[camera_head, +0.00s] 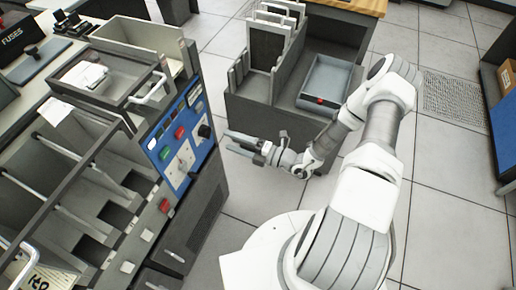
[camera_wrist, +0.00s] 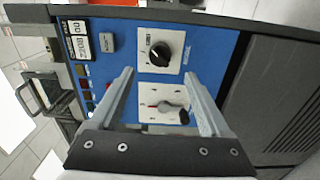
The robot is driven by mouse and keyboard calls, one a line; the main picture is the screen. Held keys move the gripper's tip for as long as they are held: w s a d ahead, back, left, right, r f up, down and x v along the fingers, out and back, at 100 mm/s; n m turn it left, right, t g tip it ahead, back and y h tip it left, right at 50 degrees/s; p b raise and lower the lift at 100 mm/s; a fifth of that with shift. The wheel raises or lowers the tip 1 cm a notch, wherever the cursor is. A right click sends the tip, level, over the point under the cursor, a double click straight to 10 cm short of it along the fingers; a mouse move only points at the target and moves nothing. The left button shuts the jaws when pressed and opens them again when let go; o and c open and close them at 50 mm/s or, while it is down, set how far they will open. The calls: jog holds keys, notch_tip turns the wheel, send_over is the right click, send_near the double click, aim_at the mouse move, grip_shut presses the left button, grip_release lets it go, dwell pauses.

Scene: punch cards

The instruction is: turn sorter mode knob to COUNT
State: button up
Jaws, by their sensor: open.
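The sorter's blue control panel (camera_head: 176,140) faces my gripper on the left in the head view. A round black knob (camera_wrist: 160,53) sits on a white plate at the top of the panel in the wrist view, its lettering too small to read. Below it, a lever-like control (camera_wrist: 170,107) with a dark end sits on a second white plate. I cannot tell from the lettering which is the mode knob. My gripper (camera_head: 229,143) is open and empty, pointing at the panel with a gap between; its fingers (camera_wrist: 158,76) flank the two plates in the wrist view.
Coloured buttons and a counter (camera_wrist: 79,45) lie left of the knobs in the wrist view. A dark grey cart (camera_head: 262,112) with upright racks and a blue-grey tray (camera_head: 327,82) stands behind my gripper. Tiled floor (camera_head: 245,190) is free between the sorter and my arm.

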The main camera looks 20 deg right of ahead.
jog(key=v, duration=0.9)
jog(key=shift+s+d, duration=0.1)
jog(key=shift+s, duration=0.05)
jog(key=s+r+m+g+h, duration=0.1)
jog(key=s+r+m+h, duration=0.3)
jog(key=r+m, duration=0.5)
jog(key=s+r+m+g+h, duration=0.2)
jog(key=s+r+m+h, duration=0.3)
jog(key=r+m, duration=0.4)
jog(key=s+r+m+g+h, duration=0.2)
jog(key=s+r+m+h, duration=0.2)
jog(key=r+m, duration=0.6)
jog(key=shift+s+d+r+h, duration=0.25)
jog(key=shift+r+h, duration=0.35)
jog(key=shift+r, duration=3.7)
